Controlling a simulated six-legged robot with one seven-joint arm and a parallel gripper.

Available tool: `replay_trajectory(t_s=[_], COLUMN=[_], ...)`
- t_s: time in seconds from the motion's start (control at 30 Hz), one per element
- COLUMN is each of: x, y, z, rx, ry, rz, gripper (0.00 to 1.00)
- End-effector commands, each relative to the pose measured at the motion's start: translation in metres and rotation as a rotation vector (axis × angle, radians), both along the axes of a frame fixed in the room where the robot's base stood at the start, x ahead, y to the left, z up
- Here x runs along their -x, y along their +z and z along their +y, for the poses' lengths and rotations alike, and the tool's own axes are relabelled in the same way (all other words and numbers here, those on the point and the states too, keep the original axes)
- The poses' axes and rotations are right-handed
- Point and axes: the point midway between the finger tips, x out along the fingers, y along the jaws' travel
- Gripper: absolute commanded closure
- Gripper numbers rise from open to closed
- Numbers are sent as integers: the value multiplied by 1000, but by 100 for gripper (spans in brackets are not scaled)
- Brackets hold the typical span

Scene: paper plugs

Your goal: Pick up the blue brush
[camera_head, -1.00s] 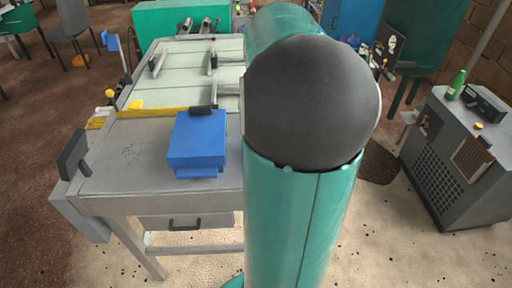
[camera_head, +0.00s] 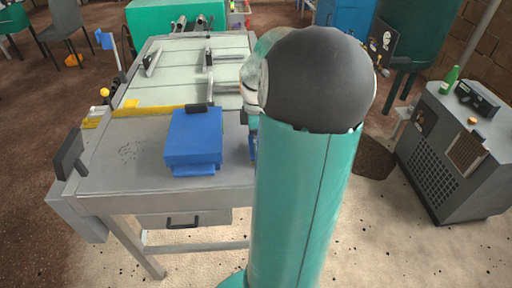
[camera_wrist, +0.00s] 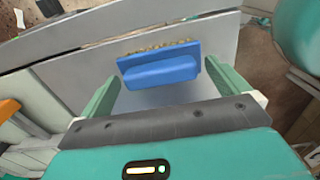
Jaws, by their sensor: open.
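The blue brush (camera_wrist: 160,71) lies on the grey table surface in the wrist view, with its tan bristles along the far edge. My gripper (camera_wrist: 161,76) is open and empty, with one finger on each side of the brush. The brush lies toward the fingertips; I cannot tell how high the fingers are above it. In the head view my arm hides the gripper. A small blue piece shows beside my arm there, and I cannot tell if it is the brush.
In the head view a blue box-like object (camera_head: 194,138) sits on the grey workbench (camera_head: 120,172), left of my arm. A yellow strip (camera_head: 150,110) and metal clamps lie behind it. A grey cabinet (camera_head: 420,150) with a green bottle (camera_head: 450,80) stands at right.

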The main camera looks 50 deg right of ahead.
Motion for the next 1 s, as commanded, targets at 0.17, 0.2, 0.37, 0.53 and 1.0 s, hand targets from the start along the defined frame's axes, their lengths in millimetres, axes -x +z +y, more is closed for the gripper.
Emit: replay_trajectory(t_s=[0.17,0.2,0.37,0.53,1.0], x=[0,0,0,0,6], y=[0,0,1,1,55], z=[0,0,0,0,18], rx=[0,0,0,0,6], ry=[0,0,0,0,2], rz=[0,0,0,0,-2], gripper=[26,33,44,44,44])
